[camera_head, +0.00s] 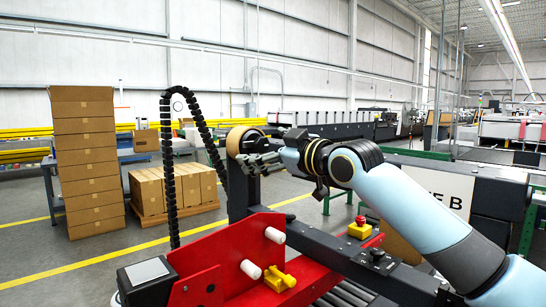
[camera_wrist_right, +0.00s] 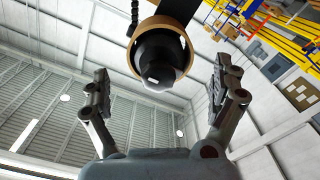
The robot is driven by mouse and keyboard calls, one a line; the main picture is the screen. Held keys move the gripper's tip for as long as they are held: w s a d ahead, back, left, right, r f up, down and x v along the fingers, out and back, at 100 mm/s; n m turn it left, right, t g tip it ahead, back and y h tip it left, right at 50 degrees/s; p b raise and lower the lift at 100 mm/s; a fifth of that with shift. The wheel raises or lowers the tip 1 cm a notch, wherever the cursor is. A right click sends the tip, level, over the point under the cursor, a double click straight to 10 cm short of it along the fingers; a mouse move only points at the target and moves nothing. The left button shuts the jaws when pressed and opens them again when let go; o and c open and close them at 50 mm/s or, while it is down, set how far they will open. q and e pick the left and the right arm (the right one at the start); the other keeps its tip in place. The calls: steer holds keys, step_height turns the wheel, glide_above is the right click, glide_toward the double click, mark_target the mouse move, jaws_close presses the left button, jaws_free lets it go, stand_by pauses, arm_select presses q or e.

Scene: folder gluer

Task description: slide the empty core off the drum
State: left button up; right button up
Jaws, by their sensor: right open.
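The empty core is a tan cardboard ring (camera_head: 237,139) on the far side of the machine in the head view. In the right wrist view the core (camera_wrist_right: 134,62) sits around the black drum (camera_wrist_right: 160,62), whose round end faces the camera. My right gripper (camera_head: 259,161) is close to the core in the head view and partly overlaps its lower edge. In the right wrist view my right gripper (camera_wrist_right: 162,68) is open, with its fingers apart on either side of the drum end and nothing between them touching. My left gripper is out of view.
A red machine frame (camera_head: 215,262) with white knobs and a yellow handle stands in front. A black cable chain (camera_head: 169,170) arches at left. Stacked cartons (camera_head: 86,160) and a pallet of boxes (camera_head: 172,190) stand on the floor behind.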

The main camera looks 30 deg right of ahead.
mark_target(252, 145)
steer(key=shift+w+a+b, duration=0.2)
steer(key=shift+w+b, duration=0.45)
steer(key=shift+w, duration=0.55)
steer(key=shift+w+a+b, duration=0.2)
steer(key=shift+w+b, duration=0.4)
steer(key=shift+w, duration=0.55)
steer(key=shift+w, duration=0.15)
steer(key=shift+w+a, duration=0.1)
steer(key=shift+w, duration=0.55)
steer(key=c, duration=1.2)
